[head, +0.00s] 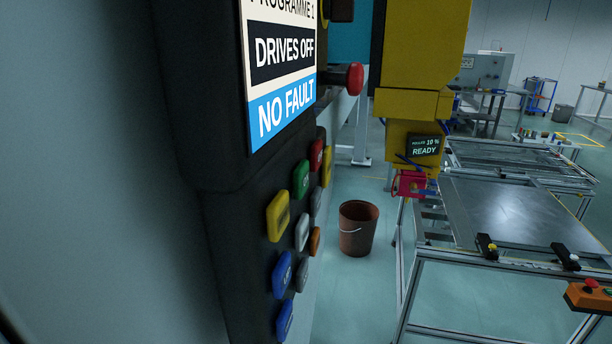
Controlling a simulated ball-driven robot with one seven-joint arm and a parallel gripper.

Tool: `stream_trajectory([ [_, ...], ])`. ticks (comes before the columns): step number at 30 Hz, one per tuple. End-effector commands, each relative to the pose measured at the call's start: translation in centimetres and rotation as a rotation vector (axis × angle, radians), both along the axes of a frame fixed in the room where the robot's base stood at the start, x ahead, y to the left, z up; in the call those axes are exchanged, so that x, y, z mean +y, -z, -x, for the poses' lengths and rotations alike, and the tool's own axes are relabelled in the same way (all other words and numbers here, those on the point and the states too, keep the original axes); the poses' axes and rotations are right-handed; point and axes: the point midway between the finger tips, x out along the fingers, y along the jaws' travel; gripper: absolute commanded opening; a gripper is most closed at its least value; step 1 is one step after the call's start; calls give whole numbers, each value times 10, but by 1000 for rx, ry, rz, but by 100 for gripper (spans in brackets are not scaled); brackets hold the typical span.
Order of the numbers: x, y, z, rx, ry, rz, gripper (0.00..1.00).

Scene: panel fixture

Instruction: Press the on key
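A dark control panel (240,215) fills the left of the head view, seen at a steep slant. Its keys sit in a block below the screen. A green key (300,180) lies in the upper row, between a yellow key (278,217) and a red key (316,155). The keys carry small markings, too slanted and small to read for certain, so I cannot confirm which one is marked on. The screen (285,60) reads "DRIVES OFF" and "NO FAULT". My gripper is not in view.
Lower keys are white, orange and blue. A red knob (355,78) sticks out beside the screen. A yellow machine (415,60) has a display reading "READY". A brown bucket (358,228) stands on the floor. A metal work table (515,215) is at the right. Floor before the panel looks clear.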

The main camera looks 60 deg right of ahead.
Motion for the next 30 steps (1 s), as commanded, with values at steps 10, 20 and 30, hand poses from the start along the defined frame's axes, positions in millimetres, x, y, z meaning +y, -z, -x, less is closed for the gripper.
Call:
stream_trajectory([
  [10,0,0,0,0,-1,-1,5],
  [20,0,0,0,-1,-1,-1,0],
  [30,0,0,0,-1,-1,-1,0],
])
